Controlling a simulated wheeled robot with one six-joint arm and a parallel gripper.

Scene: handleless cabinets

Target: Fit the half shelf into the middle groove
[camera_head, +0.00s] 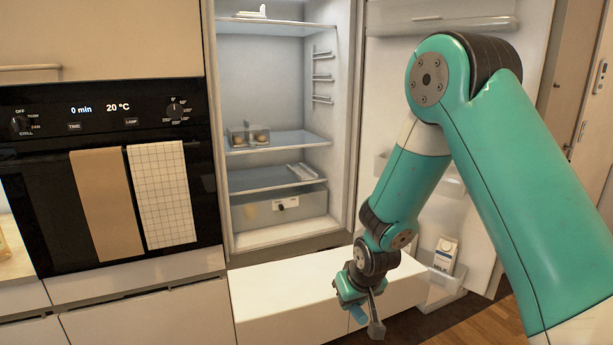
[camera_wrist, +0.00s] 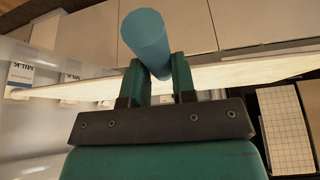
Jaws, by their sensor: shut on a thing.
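My gripper (camera_head: 358,303) is low in front of the open fridge. In the wrist view my gripper (camera_wrist: 160,85) is shut on a blue cylinder (camera_wrist: 146,38), which sticks out past the fingertips. In the head view the blue cylinder (camera_head: 358,314) shows only as a small light-blue end. Several short ridges (camera_head: 322,78) on the fridge's right inner wall look like the grooves. The matching ones on the left wall do not show. Glass shelves (camera_head: 235,147) cross the fridge, and a pale slatted piece (camera_head: 303,172) lies on the lower one. I cannot tell which piece is the half shelf.
A clear box (camera_head: 249,136) stands on a middle shelf, and a clear drawer (camera_head: 285,206) fills the bottom. The open fridge door (camera_head: 390,75) and a milk carton (camera_head: 445,254) are at the right. White low cabinet fronts (camera_head: 290,290) lie below. The oven (camera_head: 45,200) with towels is left.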

